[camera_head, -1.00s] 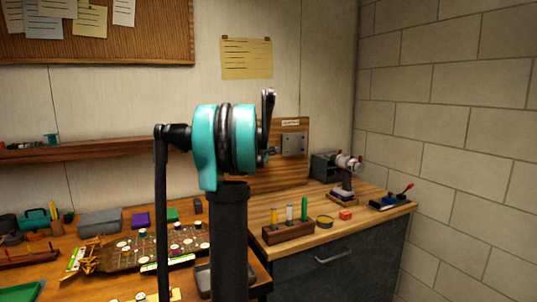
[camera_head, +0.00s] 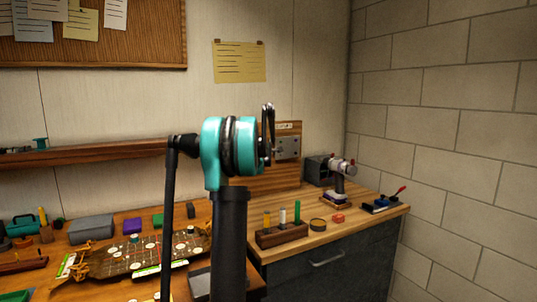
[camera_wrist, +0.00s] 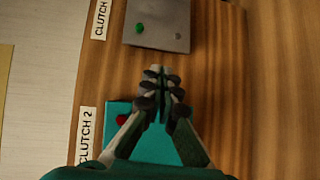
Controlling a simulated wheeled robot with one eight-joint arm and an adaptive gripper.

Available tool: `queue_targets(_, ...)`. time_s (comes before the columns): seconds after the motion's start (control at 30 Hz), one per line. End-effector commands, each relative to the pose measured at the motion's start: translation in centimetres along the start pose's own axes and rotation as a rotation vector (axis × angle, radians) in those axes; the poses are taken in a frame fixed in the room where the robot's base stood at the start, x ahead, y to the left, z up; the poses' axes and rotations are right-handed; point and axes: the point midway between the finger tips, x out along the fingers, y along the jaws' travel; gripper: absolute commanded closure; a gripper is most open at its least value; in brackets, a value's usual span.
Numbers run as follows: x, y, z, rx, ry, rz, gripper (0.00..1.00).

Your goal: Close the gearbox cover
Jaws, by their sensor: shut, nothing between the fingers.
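No part is clearly recognisable as the gearbox cover. In the wrist view, a grey metal plate (camera_wrist: 158,28) with a green light sits on an upright wooden board (camera_wrist: 265,95). Nearer is a teal panel (camera_wrist: 117,109) with a red light, beside a label (camera_wrist: 86,137) reading CLUTCH 2. My gripper (camera_wrist: 158,72) is shut and empty, its fingertips in front of the board just below the grey plate in the picture; it hides part of the teal panel.
A wooden rack (camera_head: 282,235) with coloured tubes stands on the right bench. Behind it are a clamp-like stand (camera_head: 340,185) and a blue tool with a red handle (camera_head: 383,203). A brick wall (camera_head: 445,120) closes the right.

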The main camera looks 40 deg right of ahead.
Motion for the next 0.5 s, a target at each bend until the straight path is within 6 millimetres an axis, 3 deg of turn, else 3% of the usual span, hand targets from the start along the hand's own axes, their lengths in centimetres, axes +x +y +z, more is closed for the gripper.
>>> queue_targets(0.2,1.5,0.2,-0.4,0.000,0.000,0.000,1.00)
queue_targets(0.5,2.1,0.3,-0.6,-0.001,0.000,0.000,1.00)
